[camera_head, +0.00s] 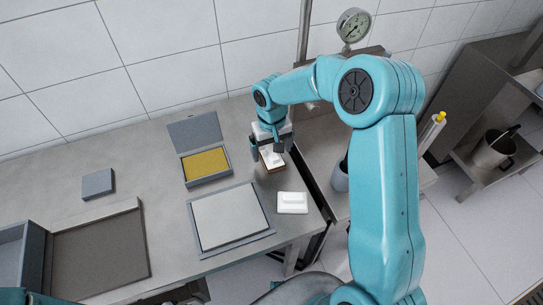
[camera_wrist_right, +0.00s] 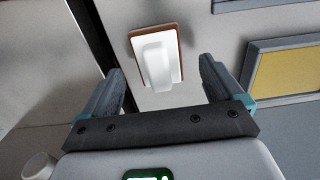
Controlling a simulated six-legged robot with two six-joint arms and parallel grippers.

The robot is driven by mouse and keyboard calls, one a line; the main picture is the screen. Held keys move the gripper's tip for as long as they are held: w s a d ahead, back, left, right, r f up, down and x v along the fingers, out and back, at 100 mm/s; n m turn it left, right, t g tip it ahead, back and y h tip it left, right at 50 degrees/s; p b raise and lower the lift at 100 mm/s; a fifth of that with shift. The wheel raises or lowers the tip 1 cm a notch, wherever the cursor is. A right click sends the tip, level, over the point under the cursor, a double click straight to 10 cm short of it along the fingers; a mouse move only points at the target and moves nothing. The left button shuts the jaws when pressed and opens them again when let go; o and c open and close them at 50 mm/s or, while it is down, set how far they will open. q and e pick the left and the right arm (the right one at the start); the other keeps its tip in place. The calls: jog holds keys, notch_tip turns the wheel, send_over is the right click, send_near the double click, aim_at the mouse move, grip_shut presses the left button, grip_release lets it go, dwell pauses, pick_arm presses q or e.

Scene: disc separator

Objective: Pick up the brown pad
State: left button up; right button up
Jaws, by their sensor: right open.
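The brown pad (camera_head: 273,167) lies on the metal table with a white block-shaped handle on top. In the head view it is partly hidden by my right gripper (camera_head: 271,146). In the right wrist view the brown pad (camera_wrist_right: 133,42) shows as a brown rim around a white top with a raised white grip. My right gripper (camera_wrist_right: 160,90) is open there, one finger on each side, with the pad ahead of and between the fingertips, not held. My left gripper is not in view; only a bit of teal arm shows at the lower left.
A white pad (camera_head: 292,203) lies to the right of a grey framed plate (camera_head: 231,219). An open box with a yellow inside (camera_head: 206,164) stands left of the gripper. A grey block (camera_head: 97,184) and dark tray (camera_head: 101,253) are further left. The table's right edge is close.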

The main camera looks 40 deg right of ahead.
jog(key=f, duration=0.2)
jog(key=shift+s+d+f, duration=0.1)
jog(key=shift+s+f, duration=0.1)
jog(key=shift+f, duration=0.1)
jog(key=shift+w+f, duration=0.1)
jog(key=shift+w, duration=0.05)
jog(key=c, duration=1.1)
jog(key=shift+c, duration=0.2)
notch_tip(320, 180, up, 20)
jog(key=o, duration=0.5)
jog(key=c, duration=0.4)
